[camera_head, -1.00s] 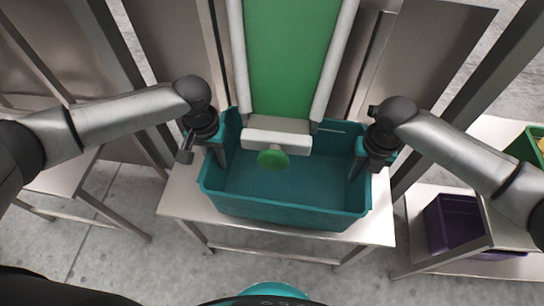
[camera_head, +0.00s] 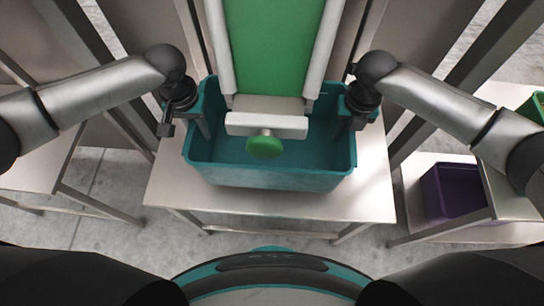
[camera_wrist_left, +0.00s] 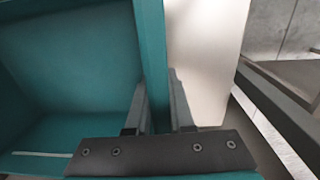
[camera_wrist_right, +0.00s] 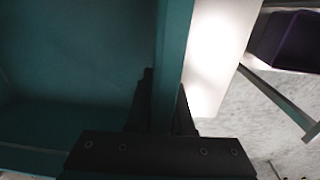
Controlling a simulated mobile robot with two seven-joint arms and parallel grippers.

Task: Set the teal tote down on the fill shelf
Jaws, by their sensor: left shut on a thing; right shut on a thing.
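The teal tote (camera_head: 265,177) is upright over the fill shelf (camera_head: 270,205), under the end of a green chute. My left gripper (camera_head: 200,122) is shut on the tote's left wall, which also shows between the fingers in the left wrist view (camera_wrist_left: 152,60). My right gripper (camera_head: 345,122) is shut on the right wall, also seen in the right wrist view (camera_wrist_right: 172,60). A bare strip of the pale shelf shows in front of the tote and to its right. I cannot tell whether the tote's base touches the shelf.
Steel posts stand on both sides. A purple tote (camera_head: 450,190) sits on a lower shelf at right.

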